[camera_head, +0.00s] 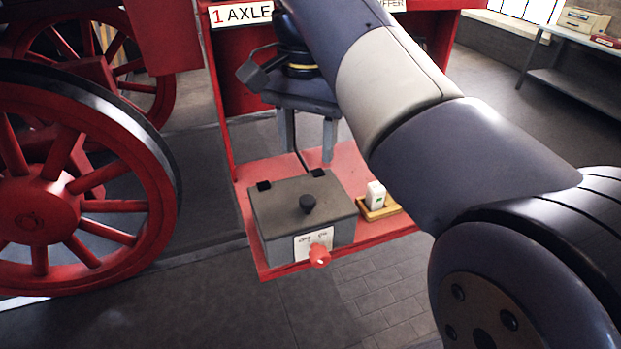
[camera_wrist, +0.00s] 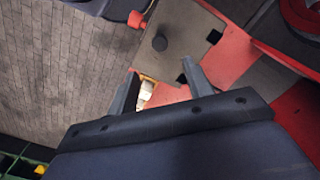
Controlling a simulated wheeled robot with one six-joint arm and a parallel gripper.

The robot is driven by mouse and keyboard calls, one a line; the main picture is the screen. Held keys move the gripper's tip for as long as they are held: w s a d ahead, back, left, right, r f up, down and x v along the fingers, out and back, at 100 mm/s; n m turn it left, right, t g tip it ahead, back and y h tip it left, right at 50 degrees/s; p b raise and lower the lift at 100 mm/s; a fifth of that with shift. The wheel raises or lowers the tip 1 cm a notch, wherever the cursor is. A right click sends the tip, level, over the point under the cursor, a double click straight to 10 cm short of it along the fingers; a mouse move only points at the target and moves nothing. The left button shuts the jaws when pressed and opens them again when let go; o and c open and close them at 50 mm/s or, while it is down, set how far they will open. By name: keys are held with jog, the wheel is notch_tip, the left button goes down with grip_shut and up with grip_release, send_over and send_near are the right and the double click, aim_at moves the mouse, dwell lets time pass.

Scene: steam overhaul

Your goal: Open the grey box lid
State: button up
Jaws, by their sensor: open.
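The grey box (camera_head: 300,212) sits on a red shelf in the head view, with its lid (camera_head: 285,198) closed. A white label and a red knob (camera_head: 319,255) are on the front. My gripper (camera_head: 308,133) is open and empty above the back of the box, its fingers pointing down.
A small white item (camera_head: 376,194) stands in a yellow tray (camera_head: 380,212) right of the box on the red shelf (camera_head: 345,165). A large red wheel (camera_head: 40,205) is at the left. A workbench (camera_head: 590,50) stands at the far right. Floor in front is clear.

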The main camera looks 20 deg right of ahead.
aim_at(307, 199)
notch_tip(307, 199, down, 10)
jog(key=shift+f, duration=0.1)
dwell(0.4)
grip_shut()
dwell(0.4)
